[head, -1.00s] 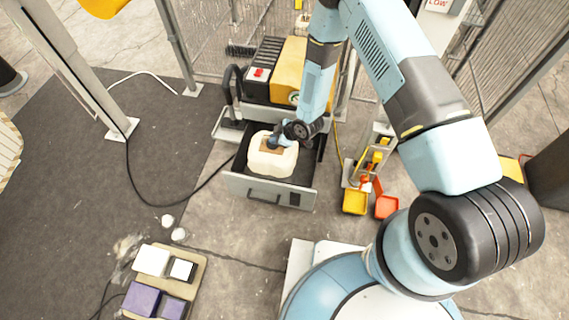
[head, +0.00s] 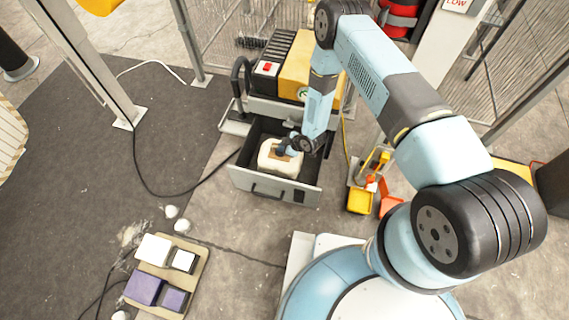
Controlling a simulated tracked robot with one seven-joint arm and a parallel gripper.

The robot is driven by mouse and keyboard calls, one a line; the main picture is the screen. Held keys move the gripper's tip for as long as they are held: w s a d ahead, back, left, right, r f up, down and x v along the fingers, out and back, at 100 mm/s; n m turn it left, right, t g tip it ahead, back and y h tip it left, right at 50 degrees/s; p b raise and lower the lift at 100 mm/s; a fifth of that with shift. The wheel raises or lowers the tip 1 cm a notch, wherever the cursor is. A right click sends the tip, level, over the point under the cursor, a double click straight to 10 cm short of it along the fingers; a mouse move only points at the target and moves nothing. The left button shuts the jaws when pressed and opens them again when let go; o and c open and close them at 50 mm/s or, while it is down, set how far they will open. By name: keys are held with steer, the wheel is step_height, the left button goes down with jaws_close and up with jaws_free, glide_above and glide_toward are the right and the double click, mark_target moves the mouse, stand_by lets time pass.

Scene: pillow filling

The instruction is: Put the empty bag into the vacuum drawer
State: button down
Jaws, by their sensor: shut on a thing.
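The vacuum drawer (head: 275,186) is pulled open at the front of the machine, with a grey front panel and a dark inside. The cream bag (head: 268,160) with a brown patch on top is at the drawer, seen over its dark inside. My gripper (head: 283,148) is at the bag's top and shut on it. The fingertips are small and partly hidden by my wrist. I cannot tell whether the bag touches the drawer floor.
The machine (head: 293,75) with a yellow side and red switch stands behind the drawer. Yellow (head: 360,201) and orange (head: 389,203) scoops are to the right. A tray (head: 197,268) with white and purple blocks lies at lower left. A cable crosses the floor at left.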

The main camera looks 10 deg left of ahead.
steer(key=shift+d+f, duration=0.1)
steer(key=shift+f, duration=5)
steer(key=c, duration=1.1)
jaws_free()
steer(key=shift+r, duration=0.1)
steer(key=v, duration=1.2)
